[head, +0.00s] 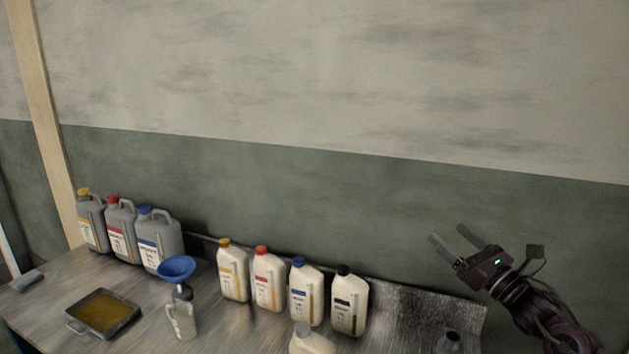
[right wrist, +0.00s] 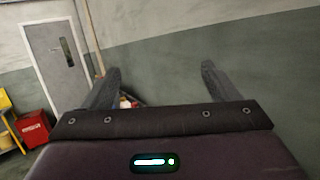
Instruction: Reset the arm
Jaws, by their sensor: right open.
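My right gripper (head: 455,240) is raised above the right end of the bench, in front of the wall. Its two fingers are apart with nothing between them. In the right wrist view the fingers (right wrist: 160,82) also stand wide apart, pointing toward the wall, and a small part of the bench's containers shows low between them. My left gripper is not in the head view.
The metal bench (head: 230,325) runs along the wall. It holds grey jugs (head: 160,240), a blue funnel (head: 176,267), a tray of amber liquid (head: 103,313) and several white bottles (head: 268,280). A door (right wrist: 65,70) and red bin (right wrist: 32,128) stand farther off.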

